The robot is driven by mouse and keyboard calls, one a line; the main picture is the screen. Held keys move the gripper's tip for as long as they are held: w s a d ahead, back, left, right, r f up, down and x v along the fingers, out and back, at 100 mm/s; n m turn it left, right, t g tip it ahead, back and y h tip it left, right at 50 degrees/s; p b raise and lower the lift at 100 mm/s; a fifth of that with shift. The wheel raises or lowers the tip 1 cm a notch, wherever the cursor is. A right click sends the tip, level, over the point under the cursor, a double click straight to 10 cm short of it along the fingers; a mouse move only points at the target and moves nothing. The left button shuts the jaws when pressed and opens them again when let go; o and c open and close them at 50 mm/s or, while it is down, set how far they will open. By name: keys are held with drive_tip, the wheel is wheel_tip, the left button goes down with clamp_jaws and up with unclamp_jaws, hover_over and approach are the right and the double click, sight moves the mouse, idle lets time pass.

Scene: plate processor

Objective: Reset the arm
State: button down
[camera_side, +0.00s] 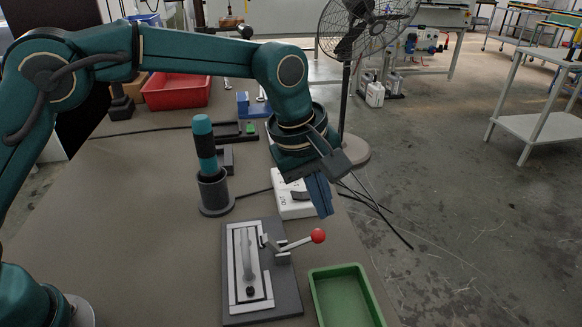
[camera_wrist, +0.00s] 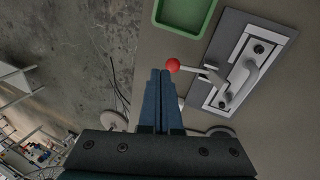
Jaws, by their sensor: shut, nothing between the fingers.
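My arm reaches over the table from the left in the side view. My gripper (camera_side: 320,195) points down, above the table's right edge, with its blue fingers together and nothing between them. In the wrist view the fingers of my gripper (camera_wrist: 162,75) lie side by side, their tips appearing just beside the red ball (camera_wrist: 173,65) of a lever. The plate fixture (camera_side: 250,268) sits on a dark base at the front of the table, with its red-tipped lever (camera_side: 317,236) sticking out to the right. The gripper appears above the lever, apart from it.
A green tray (camera_side: 345,295) lies right of the fixture. A teal-topped cylinder stands in a dark holder (camera_side: 215,195). A white switch box (camera_side: 292,200) is behind the fixture. A red bin (camera_side: 176,91) and a fan (camera_side: 360,30) are farther back. The table's left front is clear.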

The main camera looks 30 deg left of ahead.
drive_tip(key=shift+r, duration=0.1)
drive_tip(key=s+a+r+t, duration=0.3)
drive_tip(key=s+a+r, duration=0.2)
drive_tip(key=a+r, duration=0.65)
drive_tip(key=s+a+f+m+y, duration=0.1)
drive_tip(key=s+a+f+m, duration=0.2)
drive_tip(key=s+m, duration=0.2)
drive_tip(key=s+a+f+m, duration=0.2)
drive_tip(key=s+f+m, duration=0.2)
drive_tip(key=s, duration=0.6)
drive_tip(key=shift+a+m+y, duration=0.4)
drive_tip(key=shift+m, duration=0.4)
